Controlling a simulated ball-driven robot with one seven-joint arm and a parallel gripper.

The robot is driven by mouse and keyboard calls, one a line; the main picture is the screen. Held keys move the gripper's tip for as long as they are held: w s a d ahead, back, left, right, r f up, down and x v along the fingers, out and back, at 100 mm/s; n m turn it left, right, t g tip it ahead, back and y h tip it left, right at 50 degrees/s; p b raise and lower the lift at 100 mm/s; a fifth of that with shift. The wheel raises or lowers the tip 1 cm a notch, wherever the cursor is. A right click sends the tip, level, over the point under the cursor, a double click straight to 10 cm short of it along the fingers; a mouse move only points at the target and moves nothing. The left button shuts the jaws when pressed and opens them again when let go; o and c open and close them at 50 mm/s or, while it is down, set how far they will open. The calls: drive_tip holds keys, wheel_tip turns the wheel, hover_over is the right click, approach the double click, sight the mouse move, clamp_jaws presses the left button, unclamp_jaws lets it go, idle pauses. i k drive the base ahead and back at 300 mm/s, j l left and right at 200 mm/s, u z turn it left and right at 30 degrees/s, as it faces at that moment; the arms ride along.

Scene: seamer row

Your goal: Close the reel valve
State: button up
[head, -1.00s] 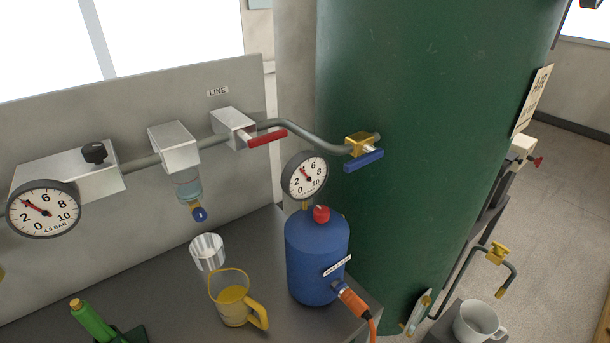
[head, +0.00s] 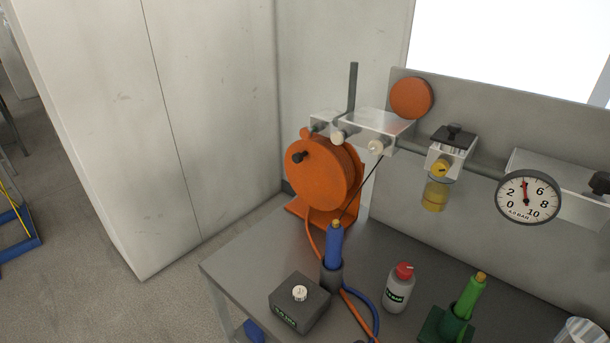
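The orange hose reel (head: 322,176) stands at the back left of the bench. No label for the reel valve is readable. My gripper is not in view.
A pressure gauge (head: 528,197) and a yellow-bowled unit (head: 436,193) are on the pipe. On the bench (head: 240,262) are a dark box (head: 299,303), a blue tool (head: 333,245), a white bottle (head: 398,288) and a green tool (head: 470,296).

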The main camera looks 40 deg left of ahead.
sight(306, 132)
drive_tip(key=u, duration=1.1)
